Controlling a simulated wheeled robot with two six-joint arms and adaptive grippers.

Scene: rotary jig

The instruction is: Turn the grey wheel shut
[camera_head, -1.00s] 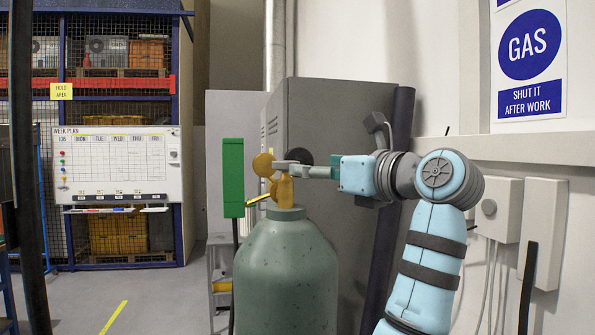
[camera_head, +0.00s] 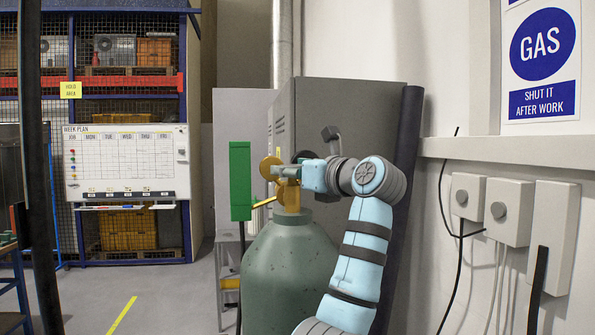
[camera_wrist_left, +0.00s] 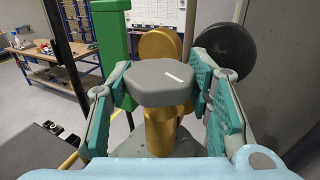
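The grey wheel (camera_wrist_left: 160,83) sits on top of the brass valve (camera_wrist_left: 160,130) of a green gas cylinder (camera_head: 290,275). In the head view the wheel is small and partly covered by my gripper. My left gripper (camera_head: 290,172) reaches it from the right. In the left wrist view the two teal finger pads of my left gripper (camera_wrist_left: 162,88) stand on either side of the wheel and appear to touch its edges. The fingertips extend past the wheel. My right gripper is not in view.
A green upright block (camera_head: 240,181) stands just left of the valve. Brass gauge discs (camera_head: 271,168) sit close beside and behind the wheel. A grey cabinet (camera_head: 350,110) stands behind, and wall boxes (camera_head: 510,211) are at the right. Open floor lies at the left.

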